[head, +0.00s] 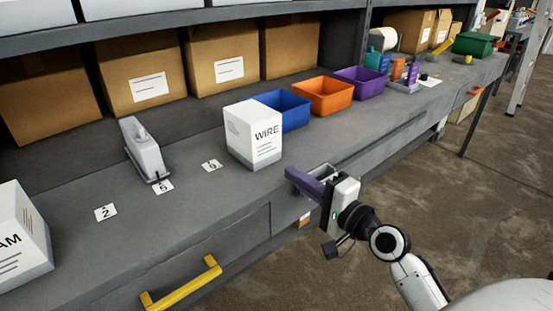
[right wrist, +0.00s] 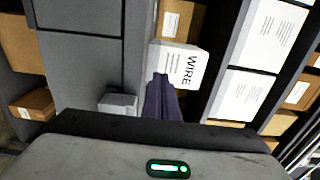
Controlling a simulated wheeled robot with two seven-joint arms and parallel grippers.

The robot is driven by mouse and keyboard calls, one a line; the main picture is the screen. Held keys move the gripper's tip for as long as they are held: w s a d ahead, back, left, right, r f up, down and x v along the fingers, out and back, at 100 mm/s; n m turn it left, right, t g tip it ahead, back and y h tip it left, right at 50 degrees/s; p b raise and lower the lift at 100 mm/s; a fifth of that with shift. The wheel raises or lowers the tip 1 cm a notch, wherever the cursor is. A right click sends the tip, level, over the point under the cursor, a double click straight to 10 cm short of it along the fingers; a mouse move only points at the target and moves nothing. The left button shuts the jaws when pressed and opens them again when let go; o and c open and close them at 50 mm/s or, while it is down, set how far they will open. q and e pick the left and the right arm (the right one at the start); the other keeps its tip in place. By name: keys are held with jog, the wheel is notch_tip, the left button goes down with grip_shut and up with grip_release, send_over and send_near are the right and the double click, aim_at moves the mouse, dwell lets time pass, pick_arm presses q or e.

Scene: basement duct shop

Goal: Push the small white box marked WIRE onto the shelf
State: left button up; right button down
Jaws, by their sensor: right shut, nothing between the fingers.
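The small white box marked WIRE (head: 253,138) stands upright on the grey shelf surface (head: 110,180), in front of the blue bin. It also shows in the right wrist view (right wrist: 182,66), beyond the fingers. My right gripper (head: 289,173) is shut and empty, its purple fingers pointing at the box from the front right. In the head view a small gap shows between fingertips and box. In the right wrist view the fingertips (right wrist: 160,78) overlap the box's edge, and I cannot tell contact there. My left gripper is not in view.
Blue (head: 284,108), orange (head: 323,96) and purple (head: 358,86) bins stand behind and right of the box. A grey tool (head: 144,150) and number cards lie left. Another white box (head: 22,238) stands far left. A yellow handle (head: 182,285) sticks out below the front edge.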

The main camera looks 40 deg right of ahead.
aim_at(267, 156)
jog(key=w, duration=0.7)
jog(key=shift+a+p, duration=0.3)
jog(key=shift+p, duration=0.1)
